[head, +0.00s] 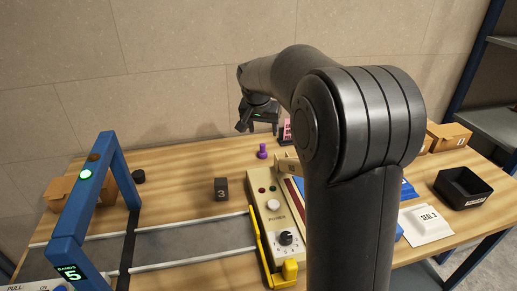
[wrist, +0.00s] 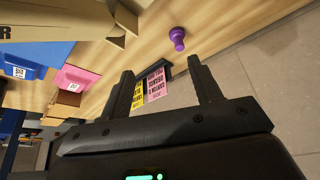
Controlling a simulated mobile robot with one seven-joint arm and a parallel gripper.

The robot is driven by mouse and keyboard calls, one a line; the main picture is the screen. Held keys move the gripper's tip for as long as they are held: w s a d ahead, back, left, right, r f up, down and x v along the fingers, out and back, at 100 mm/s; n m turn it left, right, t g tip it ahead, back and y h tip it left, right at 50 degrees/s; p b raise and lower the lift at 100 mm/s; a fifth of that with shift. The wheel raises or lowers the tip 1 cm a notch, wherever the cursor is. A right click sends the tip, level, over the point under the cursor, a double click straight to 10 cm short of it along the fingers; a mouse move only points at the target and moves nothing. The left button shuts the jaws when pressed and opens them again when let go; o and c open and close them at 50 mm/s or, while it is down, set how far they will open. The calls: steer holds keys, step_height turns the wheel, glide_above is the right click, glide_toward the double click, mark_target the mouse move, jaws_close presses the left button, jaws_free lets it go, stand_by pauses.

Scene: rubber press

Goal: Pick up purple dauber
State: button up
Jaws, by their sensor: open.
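The purple dauber (head: 262,151) stands upright on the wooden table, towards the back and left of my arm. It also shows in the wrist view (wrist: 178,38), beyond my fingertips. My gripper (head: 259,123) hangs above the back of the table, above and apart from the dauber. In the wrist view its two fingers (wrist: 160,68) are spread with nothing held between them. The dauber is fully visible in both views.
A dark holder with pink and yellow cards (wrist: 155,84) stands near the dauber. A black block marked 3 (head: 221,190) and a beige control box (head: 272,205) are nearer. A blue arch (head: 68,215) spans the left.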

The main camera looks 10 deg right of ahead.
steer(key=m, duration=0.2)
glide_toward(262, 144)
steer(key=f, duration=0.2)
steer(key=shift+g+h, duration=0.3)
steer(key=x, duration=1)
steer(key=shift+w+f, duration=0.2)
steer(key=shift+w, duration=0.3)
steer(key=shift+c, duration=0.4)
steer(key=c, duration=1)
steer(key=shift+o, duration=0.2)
steer(key=shift+r, duration=0.2)
